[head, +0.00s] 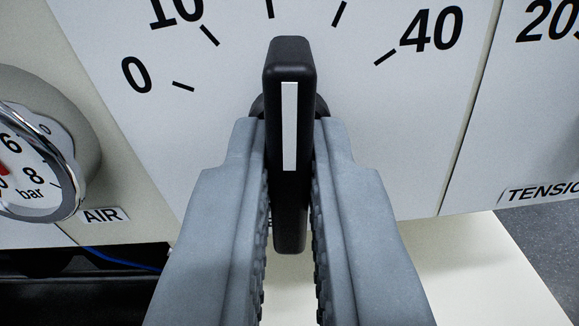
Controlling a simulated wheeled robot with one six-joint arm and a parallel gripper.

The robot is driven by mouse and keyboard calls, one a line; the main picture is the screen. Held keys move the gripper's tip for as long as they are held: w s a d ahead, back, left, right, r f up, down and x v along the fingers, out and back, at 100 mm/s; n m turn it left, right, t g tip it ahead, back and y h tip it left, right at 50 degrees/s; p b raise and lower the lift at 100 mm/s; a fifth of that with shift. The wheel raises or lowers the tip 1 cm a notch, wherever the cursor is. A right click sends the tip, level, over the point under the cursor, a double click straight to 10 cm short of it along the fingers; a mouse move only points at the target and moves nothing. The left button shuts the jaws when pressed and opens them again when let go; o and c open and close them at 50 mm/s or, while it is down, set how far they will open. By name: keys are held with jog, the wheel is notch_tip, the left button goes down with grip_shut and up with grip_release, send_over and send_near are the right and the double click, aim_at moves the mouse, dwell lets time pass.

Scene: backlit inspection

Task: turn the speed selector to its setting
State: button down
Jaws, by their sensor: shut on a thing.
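The speed selector (289,60) is a black bar knob with a white stripe, in the middle of the head view. It stands on a white panel with a dial scale. The 0 and 10 marks are to its left and the 40 mark is to its right. The knob stands nearly upright in the picture, its stripe pointing up between two unlabelled ticks. My gripper (290,165) is shut on the knob, with one grey finger on each side. The lower label of the selector is mostly hidden behind the fingers.
A round pressure gauge (30,150) marked bar sticks out at the left, above an AIR label (104,216). A second panel labelled TENSIO (543,192), cut off by the frame edge, is at the right. A pale ledge (480,265) lies below.

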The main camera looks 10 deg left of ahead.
jog(key=shift+m, duration=2)
jog(key=c, duration=1.5)
grip_release()
jog(key=s, duration=1.7)
jog(key=shift+s, duration=0.25)
